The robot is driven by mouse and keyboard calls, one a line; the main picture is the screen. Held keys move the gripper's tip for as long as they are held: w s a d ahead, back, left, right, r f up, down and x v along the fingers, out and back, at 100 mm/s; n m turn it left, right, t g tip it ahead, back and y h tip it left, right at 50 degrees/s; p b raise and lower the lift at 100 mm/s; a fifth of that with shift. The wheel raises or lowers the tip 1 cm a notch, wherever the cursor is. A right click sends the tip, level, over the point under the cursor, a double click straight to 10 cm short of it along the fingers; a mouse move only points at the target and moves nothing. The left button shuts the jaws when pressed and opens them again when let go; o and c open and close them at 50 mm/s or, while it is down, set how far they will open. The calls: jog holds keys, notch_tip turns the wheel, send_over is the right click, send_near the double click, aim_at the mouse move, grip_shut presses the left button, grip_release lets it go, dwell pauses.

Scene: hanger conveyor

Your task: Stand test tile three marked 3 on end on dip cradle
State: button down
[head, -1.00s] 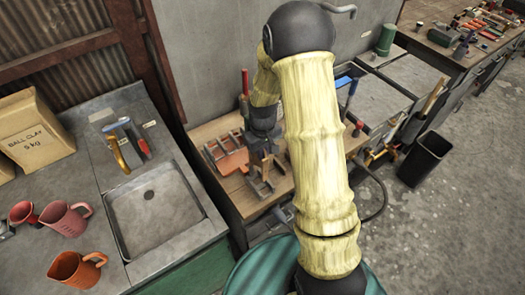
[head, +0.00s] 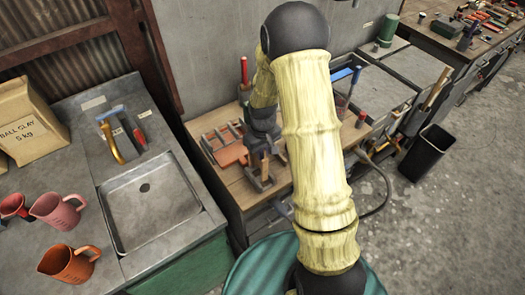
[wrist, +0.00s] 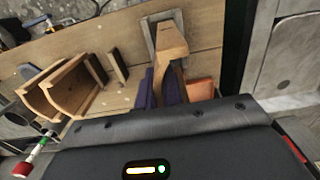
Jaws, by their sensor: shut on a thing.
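A tan test tile (wrist: 171,47) is held in my gripper (wrist: 165,90), its lower part between the dark purple finger pads. Its far end reaches to a small grey block (wrist: 178,21), which looks like the dip cradle. I cannot tell whether the tile rests on it. No mark 3 is legible. In the head view my gripper (head: 263,150) is low over the wooden bench, with the tan tile (head: 265,168) below it and the dark grey cradle (head: 259,184) at its foot. My arm hides the area to the right.
A grey rack (head: 208,143) with an orange-brown piece (head: 233,154) lies left of my gripper. Curved wooden pieces (wrist: 62,88) and an orange block (wrist: 200,90) show in the wrist view. A sink (head: 150,205) and several jugs stand at left.

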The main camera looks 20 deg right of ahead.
jog(key=shift+f+b, duration=1.4)
jog(key=shift+f, duration=0.9)
jog(key=c, duration=1.5)
grip_release()
jog(key=shift+r, duration=0.1)
notch_tip(320, 180, up, 17)
jog(key=shift+r+b, duration=0.15)
jog(key=shift+b, duration=0.85)
jog(key=shift+s, duration=0.1)
